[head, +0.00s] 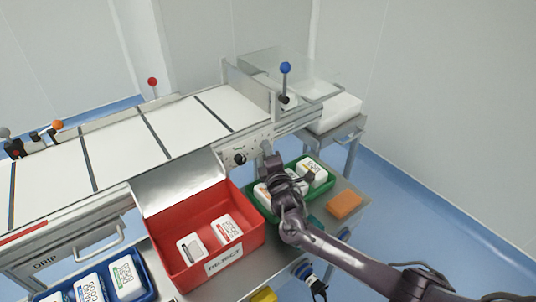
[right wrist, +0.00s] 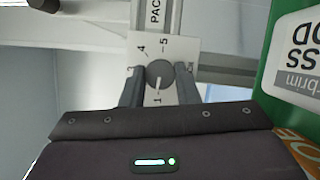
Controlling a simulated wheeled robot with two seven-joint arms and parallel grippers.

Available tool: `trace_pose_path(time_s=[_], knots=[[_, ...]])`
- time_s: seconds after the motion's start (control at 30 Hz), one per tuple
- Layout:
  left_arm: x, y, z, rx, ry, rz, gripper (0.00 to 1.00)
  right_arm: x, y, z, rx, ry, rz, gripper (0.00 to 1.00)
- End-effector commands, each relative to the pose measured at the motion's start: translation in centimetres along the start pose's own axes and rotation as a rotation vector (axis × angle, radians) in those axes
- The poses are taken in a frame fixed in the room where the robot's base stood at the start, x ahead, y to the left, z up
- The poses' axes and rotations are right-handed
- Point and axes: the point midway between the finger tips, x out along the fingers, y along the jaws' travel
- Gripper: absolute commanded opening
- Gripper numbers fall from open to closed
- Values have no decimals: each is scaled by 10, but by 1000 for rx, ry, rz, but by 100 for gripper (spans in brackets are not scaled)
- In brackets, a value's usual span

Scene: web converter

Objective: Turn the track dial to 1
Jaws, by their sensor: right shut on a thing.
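The track dial (right wrist: 160,73) is a round grey knob on a white plate marked with numbers in the right wrist view. A pale line on the knob points down toward the 1. The 4 and 5 are above it, and a 3 is partly hidden at the left. My right gripper (right wrist: 159,84) is shut on the knob, with one finger on each side. In the head view my right gripper (head: 268,156) is at the converter's front panel and hides the dial there. My left gripper is in neither view.
A black knob (head: 239,158) is on the panel left of my right gripper. The open red reject box (head: 172,262) stands below it. A green tray (head: 328,185) with white packs is close beside my right arm. An orange block (head: 344,204) lies at the right.

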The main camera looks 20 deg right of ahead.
Motion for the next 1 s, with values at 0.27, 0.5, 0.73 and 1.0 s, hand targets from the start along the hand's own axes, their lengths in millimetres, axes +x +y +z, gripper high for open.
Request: trace_pose_path(time_s=[0.27, 0.5, 0.73, 1.0], knots=[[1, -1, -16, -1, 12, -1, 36, -1, -3, -1, -76, 3, 28, 5], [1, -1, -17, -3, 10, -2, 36, -1, -3, -1, -91, 4, 33, 5], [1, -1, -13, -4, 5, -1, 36, -1, -3, -1, -91, 4, 33, 5], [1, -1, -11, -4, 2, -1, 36, 0, -2, -1, -89, 2, 34, 50]])
